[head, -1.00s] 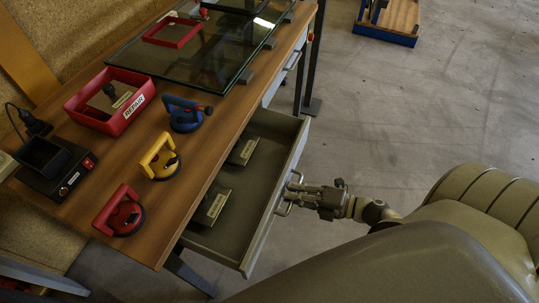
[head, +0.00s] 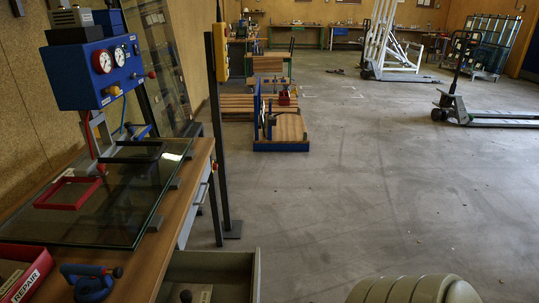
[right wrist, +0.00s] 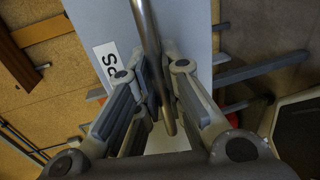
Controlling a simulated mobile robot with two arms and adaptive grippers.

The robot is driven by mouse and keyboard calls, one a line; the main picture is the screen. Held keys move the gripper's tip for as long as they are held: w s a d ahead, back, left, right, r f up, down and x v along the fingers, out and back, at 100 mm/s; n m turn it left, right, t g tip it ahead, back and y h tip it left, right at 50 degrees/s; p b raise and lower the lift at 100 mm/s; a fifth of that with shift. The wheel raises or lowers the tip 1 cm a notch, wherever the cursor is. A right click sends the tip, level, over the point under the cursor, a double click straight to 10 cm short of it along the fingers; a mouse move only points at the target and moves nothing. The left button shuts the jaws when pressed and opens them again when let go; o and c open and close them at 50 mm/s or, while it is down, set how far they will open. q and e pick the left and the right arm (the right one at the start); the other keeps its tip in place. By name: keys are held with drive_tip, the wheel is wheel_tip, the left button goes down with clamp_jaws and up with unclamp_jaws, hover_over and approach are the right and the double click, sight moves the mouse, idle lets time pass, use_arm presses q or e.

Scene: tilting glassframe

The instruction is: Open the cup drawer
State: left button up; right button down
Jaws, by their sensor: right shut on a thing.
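The drawer (head: 255,275) stands pulled out from the workbench at the bottom of the head view, with only its far part in sight. In the right wrist view its pale front (right wrist: 194,22) carries a white label (right wrist: 105,62) on which "PS" can be read. A round metal bar handle (right wrist: 146,25) runs across that front. My right gripper (right wrist: 157,78) is shut on this handle, one finger on each side of it. The right gripper is outside the head view. My left gripper is in neither view.
On the workbench (head: 150,240) lie a glass pane (head: 115,215), a red frame (head: 68,193), a red "REPAIR" tray (head: 35,275) and a blue suction lifter (head: 92,280). A dark post (head: 217,130) stands beyond the bench.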

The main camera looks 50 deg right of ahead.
drive_tip(key=c, duration=1.5)
unclamp_jaws()
drive_tip(key=v, duration=1.2)
drive_tip(key=shift+f, duration=0.1)
